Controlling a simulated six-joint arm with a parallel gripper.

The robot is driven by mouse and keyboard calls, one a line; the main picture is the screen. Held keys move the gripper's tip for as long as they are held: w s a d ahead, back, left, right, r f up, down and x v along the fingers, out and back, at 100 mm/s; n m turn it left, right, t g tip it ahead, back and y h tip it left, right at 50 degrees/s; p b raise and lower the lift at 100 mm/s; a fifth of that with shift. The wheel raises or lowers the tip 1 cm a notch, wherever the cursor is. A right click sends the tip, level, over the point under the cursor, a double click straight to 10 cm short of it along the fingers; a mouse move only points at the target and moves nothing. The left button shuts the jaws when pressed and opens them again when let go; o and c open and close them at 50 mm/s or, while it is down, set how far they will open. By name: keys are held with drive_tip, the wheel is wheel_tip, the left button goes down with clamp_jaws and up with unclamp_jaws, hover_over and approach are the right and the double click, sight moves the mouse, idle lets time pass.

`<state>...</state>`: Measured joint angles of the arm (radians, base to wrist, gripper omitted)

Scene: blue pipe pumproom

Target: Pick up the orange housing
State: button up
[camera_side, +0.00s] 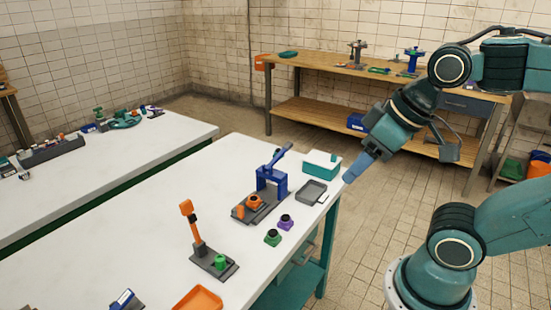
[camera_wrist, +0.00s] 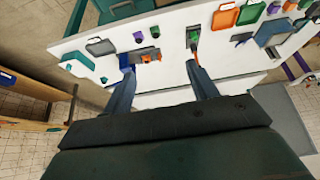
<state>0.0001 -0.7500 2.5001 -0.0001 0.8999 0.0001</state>
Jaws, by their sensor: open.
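The orange housing (camera_side: 254,202) is a small block with a dark round opening. It sits on the dark base (camera_side: 262,208) of the blue lever press (camera_side: 270,180). In the wrist view, a small orange patch (camera_wrist: 147,58) beside the left finger appears to be the housing, partly hidden. My gripper (camera_side: 351,176) is open and empty, beyond the table's right edge and above its top, to the right of the press and clear of the housing. In the wrist view my gripper's two fingers (camera_wrist: 160,70) are spread wide.
A grey tray (camera_side: 312,192) and teal box (camera_side: 322,164) lie between gripper and press. Purple (camera_side: 286,222) and green (camera_side: 273,238) pieces stand in front of the press. A second fixture with an orange lever (camera_side: 192,225) stands nearer. The left part of the white table (camera_side: 130,225) is clear.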

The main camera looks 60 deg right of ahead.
idle(0.3)
drive_tip(key=m+g, duration=0.6)
drive_tip(key=m, duration=0.9)
hover_over(254, 198)
wheel_tip(254, 198, down, 13)
drive_tip(key=shift+w+d+f, duration=0.1)
drive_tip(key=shift+w+f, duration=0.05)
drive_tip(key=shift+f, duration=0.1)
drive_tip(key=shift+f, duration=4.3)
